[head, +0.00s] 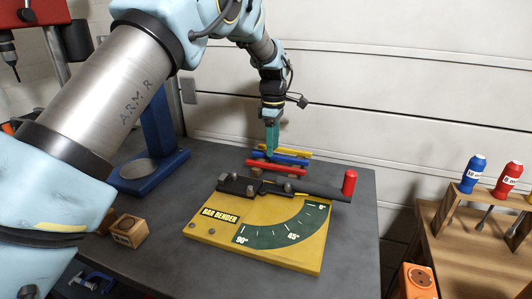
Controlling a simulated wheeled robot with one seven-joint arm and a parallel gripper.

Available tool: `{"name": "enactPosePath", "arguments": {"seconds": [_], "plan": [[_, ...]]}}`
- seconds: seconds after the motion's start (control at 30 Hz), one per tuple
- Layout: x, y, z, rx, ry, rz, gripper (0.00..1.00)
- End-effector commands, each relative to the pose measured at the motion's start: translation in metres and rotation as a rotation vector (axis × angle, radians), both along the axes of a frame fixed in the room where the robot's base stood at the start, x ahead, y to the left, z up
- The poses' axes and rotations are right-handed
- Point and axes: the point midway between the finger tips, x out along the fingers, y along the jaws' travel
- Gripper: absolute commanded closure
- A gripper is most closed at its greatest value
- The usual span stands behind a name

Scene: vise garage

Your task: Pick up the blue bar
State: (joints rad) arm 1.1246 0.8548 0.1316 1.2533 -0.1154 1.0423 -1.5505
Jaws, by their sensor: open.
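The blue bar (291,160) lies in a rack at the back of the grey workbench, between a yellow bar (295,152) behind and a red bar (284,170) in front. My gripper (272,150) points down over the left part of the blue bar, with its teal fingers at or just above it. The fingers hide part of the bars behind them. The gripper is open; whether the fingers straddle or touch the blue bar cannot be told from this view.
A yellow bar bender (262,225) with a red-tipped lever (349,182) stands in front of the rack. A wooden shelf (470,215) with blue and red bottles is at the right.

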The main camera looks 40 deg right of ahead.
Motion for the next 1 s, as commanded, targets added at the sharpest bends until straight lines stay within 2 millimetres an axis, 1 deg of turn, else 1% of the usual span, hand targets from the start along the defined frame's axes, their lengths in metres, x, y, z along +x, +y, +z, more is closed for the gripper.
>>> {"name": "enactPosePath", "arguments": {"seconds": [0.1, 0.2, 0.43, 0.47, 0.9, 0.93, 1.0], "plan": [[0.0, 0.0, -0.013, 0.002, 0.0, 0.0, 0.46], [0.0, 0.0, -0.021, 0.001, -0.001, 0.0, 0.46], [0.0, 0.0, -0.023, -0.001, -0.001, 0.0, 0.46], [0.0, 0.0, -0.023, -0.001, -0.001, 0.0, 0.48], [0.0, 0.0, -0.022, -0.002, -0.001, 0.0, 0.98], [0.0, 0.0, -0.022, -0.001, -0.001, 0.0, 1.0], [0.0, 0.0, -0.022, -0.002, -0.001, 0.0, 1.0]]}}
